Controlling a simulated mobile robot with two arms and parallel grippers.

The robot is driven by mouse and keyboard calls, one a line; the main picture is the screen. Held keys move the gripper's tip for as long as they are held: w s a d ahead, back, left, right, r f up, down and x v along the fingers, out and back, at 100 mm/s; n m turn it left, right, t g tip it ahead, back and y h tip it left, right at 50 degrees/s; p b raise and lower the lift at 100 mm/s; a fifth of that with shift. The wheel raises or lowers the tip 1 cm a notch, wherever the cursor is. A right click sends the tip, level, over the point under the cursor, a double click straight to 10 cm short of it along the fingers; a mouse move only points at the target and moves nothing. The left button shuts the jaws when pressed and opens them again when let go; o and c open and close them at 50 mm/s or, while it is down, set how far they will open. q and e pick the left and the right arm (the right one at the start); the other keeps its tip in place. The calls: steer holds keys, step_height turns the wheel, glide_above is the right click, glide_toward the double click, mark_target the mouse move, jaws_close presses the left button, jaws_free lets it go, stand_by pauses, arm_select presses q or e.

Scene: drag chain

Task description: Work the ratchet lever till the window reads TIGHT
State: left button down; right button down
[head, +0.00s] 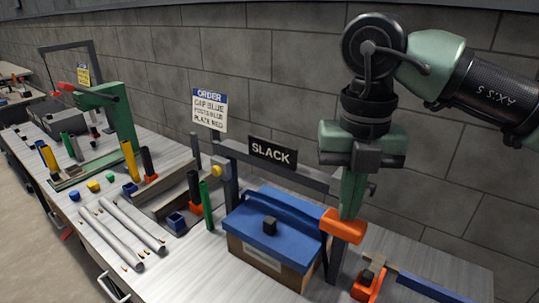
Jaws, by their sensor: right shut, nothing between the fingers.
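The black window (272,151) on the grey frame reads SLACK. Below it, a blue lid (275,217) with a dark knob covers a brown box. My right gripper (346,214), green and pointing down, is shut and empty at the frame's right end. An orange block shows at its lower end; I cannot tell whether it belongs to the gripper or the frame. To the right, an orange piece (369,283) stands beside a long blue bar (430,289) that could be the ratchet lever; the picture does not settle this. My left gripper is out of view.
An order card (209,110) hangs behind the bench (190,269). Grey rods (134,225), coloured posts and small blocks lie to the left. A green press-like stand (121,117) is farther left. A block wall closes the back.

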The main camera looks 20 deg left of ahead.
steer(key=shift+s+f+b, duration=0.1)
steer(key=shift+f+b, duration=0.4)
steer(key=shift+f, duration=0.2)
step_height(320, 180, up, 14)
steer(key=p, duration=1)
stand_by(0.8)
